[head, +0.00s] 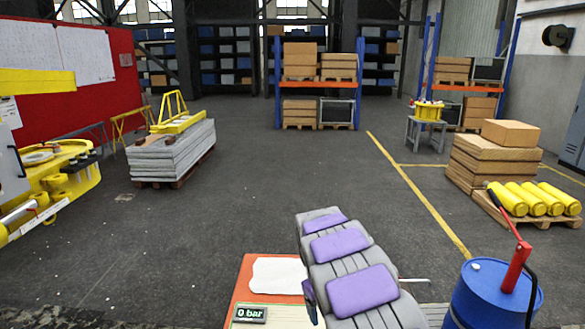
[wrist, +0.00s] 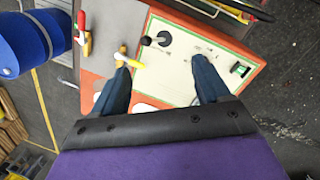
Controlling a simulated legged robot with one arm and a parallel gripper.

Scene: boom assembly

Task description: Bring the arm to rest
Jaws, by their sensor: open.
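My gripper (wrist: 161,63) is open, its two dark blue fingers spread wide over a cream panel (wrist: 180,85) with a green border. No object shows between the fingers except the panel behind them. A small yellow and white fitting (wrist: 128,58) appears close to the left fingertip; I cannot tell if they touch. A black-knobbed lever (wrist: 157,39) stands on the panel beyond the fingertips. In the head view my grey arm with purple pads reaches over the bench at the bottom centre, and the gripper cannot be made out there.
The orange bench (head: 246,278) carries a "0 bar" display (head: 250,314). A blue drum (head: 492,300) with a red pump handle (head: 516,266) stands to its right. Yellow cylinders (head: 532,199) lie on a pallet at right. A stacked pallet (head: 172,155) stands at left. The middle floor is clear.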

